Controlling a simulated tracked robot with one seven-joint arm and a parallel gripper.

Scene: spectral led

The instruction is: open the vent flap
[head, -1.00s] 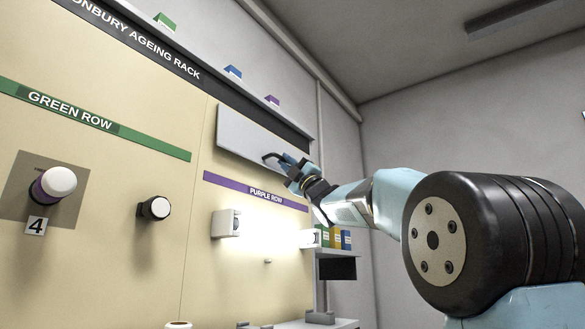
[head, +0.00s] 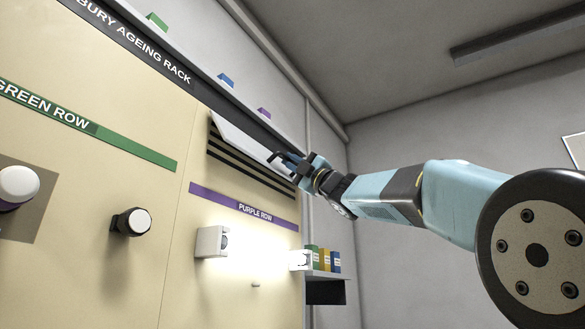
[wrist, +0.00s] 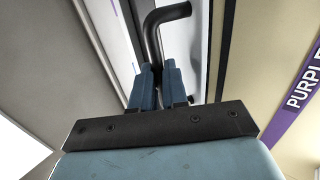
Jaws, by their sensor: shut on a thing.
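The vent flap (head: 242,136) is a pale panel high on the cream rack. It is tilted out from its lower edge, and dark slats (head: 240,165) show in the opening below it. A black bent handle (wrist: 153,35) is at the flap's lower right. My gripper (head: 292,164) is at that handle. In the wrist view my gripper (wrist: 156,88) has its two blue fingers closed on the handle's straight part, and the bent end sticks out beyond them. The flap's hinge line is not clear in the wrist view.
A black-and-white knob (head: 130,222) is further left. Coloured binders (head: 322,260) stand on a shelf (head: 325,275) at right.

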